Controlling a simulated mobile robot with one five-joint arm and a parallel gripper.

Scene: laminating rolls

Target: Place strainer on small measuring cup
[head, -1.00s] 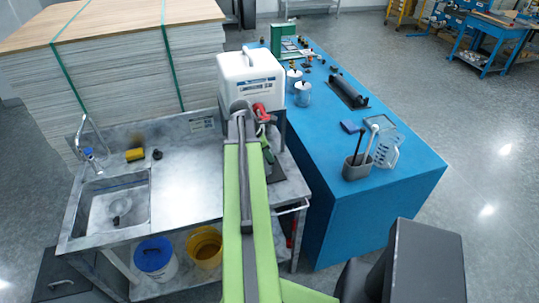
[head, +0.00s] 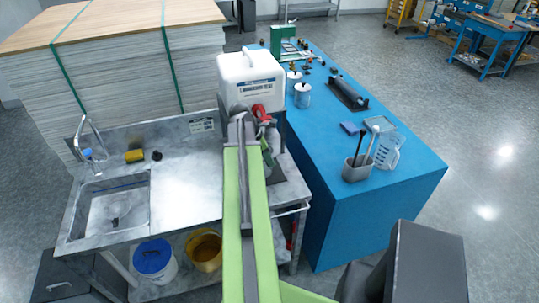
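My green arm reaches forward over the right end of the metal sink bench. My gripper (head: 267,145) is at its far end, beside a red part in front of the white canister (head: 250,80). My arm partly covers it, and I cannot tell whether its fingers are open or shut, or whether they hold anything. A clear measuring jug (head: 387,152) with a handle stands on the blue table, right of my gripper. I cannot make out a strainer or a separate small measuring cup; either may be hidden behind my arm.
The blue table (head: 400,190) also bears a grey holder (head: 356,170) with upright tools, a blue sponge (head: 349,128), a dark roller (head: 347,92) and white pots (head: 302,95). The bench's sink (head: 110,207) is left. Buckets (head: 153,257) stand below. Stacked boards (head: 110,70) rise behind.

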